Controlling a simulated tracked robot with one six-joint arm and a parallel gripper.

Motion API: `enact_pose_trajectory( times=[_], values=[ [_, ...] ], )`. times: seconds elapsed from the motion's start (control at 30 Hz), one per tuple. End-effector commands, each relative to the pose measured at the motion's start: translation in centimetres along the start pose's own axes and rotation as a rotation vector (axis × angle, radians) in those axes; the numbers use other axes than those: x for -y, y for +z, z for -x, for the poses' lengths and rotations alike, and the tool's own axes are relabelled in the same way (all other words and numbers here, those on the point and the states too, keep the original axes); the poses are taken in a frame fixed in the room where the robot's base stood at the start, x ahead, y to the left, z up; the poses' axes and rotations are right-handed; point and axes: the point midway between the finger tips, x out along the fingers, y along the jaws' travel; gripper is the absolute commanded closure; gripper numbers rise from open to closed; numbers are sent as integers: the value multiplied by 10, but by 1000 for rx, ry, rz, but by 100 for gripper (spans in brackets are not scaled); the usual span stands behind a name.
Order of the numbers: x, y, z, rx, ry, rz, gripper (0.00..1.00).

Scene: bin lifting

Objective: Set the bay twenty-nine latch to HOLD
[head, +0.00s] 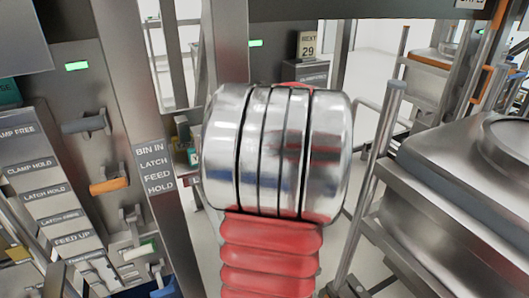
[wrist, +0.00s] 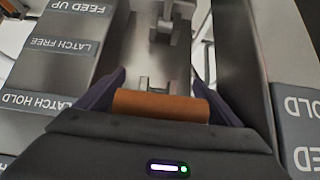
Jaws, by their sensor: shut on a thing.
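In the wrist view my gripper (wrist: 160,104) is shut on an orange handle (wrist: 160,106), with one dark finger at each end of it. The handle lies across the slot of a grey panel, level with the LATCH HOLD label (wrist: 34,101), which reads upside down; the LATCH FREE label (wrist: 60,45) is further up the picture. In the head view an orange handle (head: 109,185) sticks out of the left panel, roughly level with LATCH HOLD (head: 45,192). My gripper cannot be made out in the head view, where my arm fills the middle.
A post carries a BIN IN, LATCH, FEED, HOLD plate (head: 155,168). A NEXT 29 sign (head: 308,44) stands behind. Metal bins (head: 450,185) stand at right. Green lights (head: 77,66) glow.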

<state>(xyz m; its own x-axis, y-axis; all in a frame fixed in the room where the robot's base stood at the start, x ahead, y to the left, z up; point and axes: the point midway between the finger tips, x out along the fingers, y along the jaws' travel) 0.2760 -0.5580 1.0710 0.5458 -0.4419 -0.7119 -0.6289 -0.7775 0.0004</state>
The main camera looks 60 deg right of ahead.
Motion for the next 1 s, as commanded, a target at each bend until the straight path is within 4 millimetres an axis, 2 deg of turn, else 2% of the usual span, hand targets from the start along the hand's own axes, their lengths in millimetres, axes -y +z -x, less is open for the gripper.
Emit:
enact_pose_trajectory(
  times=[0.43,0.97,1.0],
  values=[
    [-5,0,8,77,-2,1,53],
    [-11,1,12,85,4,-6,53],
    [-11,0,12,84,4,-6,12]
  ],
)
